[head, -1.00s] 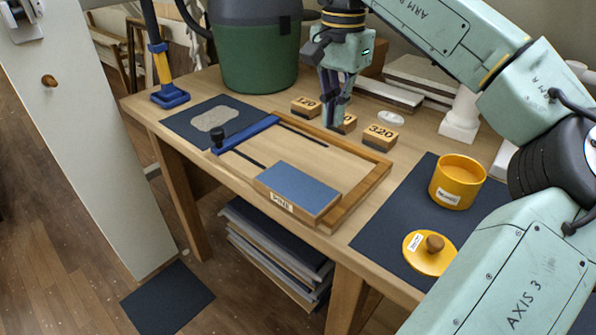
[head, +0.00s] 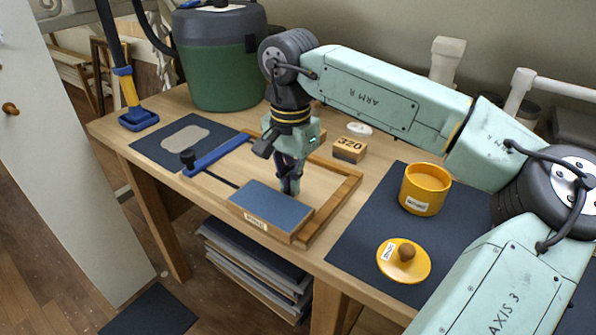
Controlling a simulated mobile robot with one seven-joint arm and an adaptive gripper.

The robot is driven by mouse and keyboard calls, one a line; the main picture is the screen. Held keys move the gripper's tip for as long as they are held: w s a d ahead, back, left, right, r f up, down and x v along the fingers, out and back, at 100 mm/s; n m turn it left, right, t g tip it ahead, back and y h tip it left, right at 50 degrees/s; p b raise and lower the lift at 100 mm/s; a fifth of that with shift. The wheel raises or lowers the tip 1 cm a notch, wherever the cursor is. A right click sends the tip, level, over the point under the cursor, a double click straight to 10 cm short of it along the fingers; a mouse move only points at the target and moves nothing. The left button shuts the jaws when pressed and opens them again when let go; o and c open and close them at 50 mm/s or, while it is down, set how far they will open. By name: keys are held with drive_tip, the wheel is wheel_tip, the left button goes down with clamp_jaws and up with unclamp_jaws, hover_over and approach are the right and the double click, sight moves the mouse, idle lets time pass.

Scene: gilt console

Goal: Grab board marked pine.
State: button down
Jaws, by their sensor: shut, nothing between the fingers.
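The board (head: 270,208) has a blue-grey top and pale wooden edges. It lies at the front of a wooden frame on the bench. A small label (head: 255,223) is on its front edge; its lettering is too small to read clearly now, but it looked like "PINE" in the earlier view. My gripper (head: 290,190) points down just behind the board's far edge. Its fingers are shut and empty. I cannot tell whether the fingertips touch the board.
A block marked 320 (head: 349,150) stands behind. A yellow pot (head: 425,190) and its lid (head: 403,260) sit on a dark mat (head: 345,248) at right. A green bin (head: 222,75) stands at back left.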

drive_tip(key=shift+s+a, duration=0.1)
drive_tip(key=shift+s, duration=0.05)
drive_tip(key=shift+s+a+b, duration=0.3)
drive_tip(key=shift+s+a, duration=0.2)
drive_tip(key=shift+s, duration=0.15)
drive_tip(key=shift+w, duration=0.1)
